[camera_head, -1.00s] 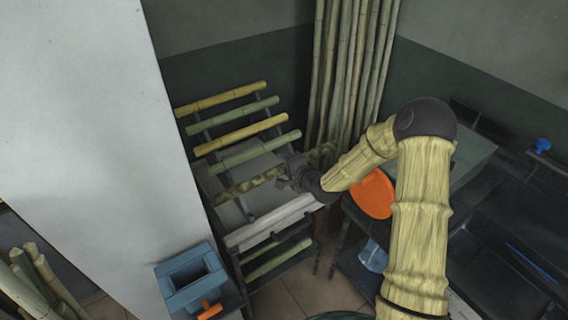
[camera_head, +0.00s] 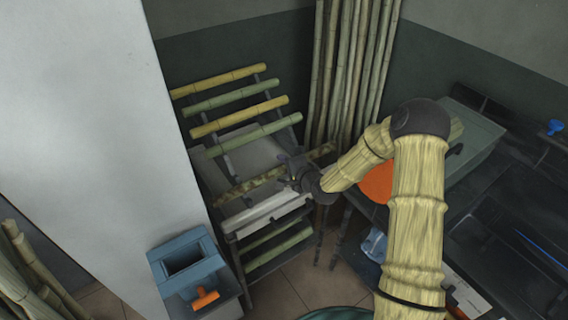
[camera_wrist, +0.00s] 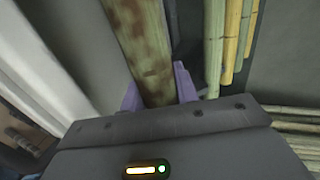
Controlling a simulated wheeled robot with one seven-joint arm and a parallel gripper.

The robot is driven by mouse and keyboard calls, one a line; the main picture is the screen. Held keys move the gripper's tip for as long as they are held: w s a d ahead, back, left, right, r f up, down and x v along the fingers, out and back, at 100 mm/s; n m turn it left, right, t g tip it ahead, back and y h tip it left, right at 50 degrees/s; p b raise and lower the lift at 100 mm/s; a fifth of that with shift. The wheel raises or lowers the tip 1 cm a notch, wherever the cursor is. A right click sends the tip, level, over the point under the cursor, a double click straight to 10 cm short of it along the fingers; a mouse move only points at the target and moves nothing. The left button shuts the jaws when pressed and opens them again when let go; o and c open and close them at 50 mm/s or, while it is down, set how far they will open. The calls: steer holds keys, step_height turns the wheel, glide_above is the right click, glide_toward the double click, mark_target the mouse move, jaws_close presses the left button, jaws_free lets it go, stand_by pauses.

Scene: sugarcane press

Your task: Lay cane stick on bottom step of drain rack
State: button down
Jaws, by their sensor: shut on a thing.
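In the wrist view the cane stick (camera_wrist: 147,50) runs between the two purple fingers of my gripper (camera_wrist: 160,88). The drain rack (camera_head: 228,165) has stepped dark rails with several yellow and green sticks across its upper steps. The held stick is below the lowest of these, a green stick (camera_head: 254,135). I cannot tell whether the held stick touches the bottom step.
A pale trough edge (camera_head: 268,212) lies just in front of the held stick. More canes (camera_head: 280,250) lie on a shelf below. Tall canes (camera_head: 350,75) stand behind to the right. A blue box (camera_head: 186,262) stands front left, beside a white wall panel (camera_head: 90,110). An orange disc (camera_head: 376,184) is right.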

steer(key=shift+f, duration=0.55)
steer(key=c, duration=1)
jaws_free()
steer(key=o, duration=0.6)
steer(key=shift+f, duration=0.1)
steer(key=shift+s+d, duration=0.1)
steer(key=shift+s, duration=0.05)
steer(key=shift+p+v, duration=0.95)
steer(key=shift+v, duration=2.5)
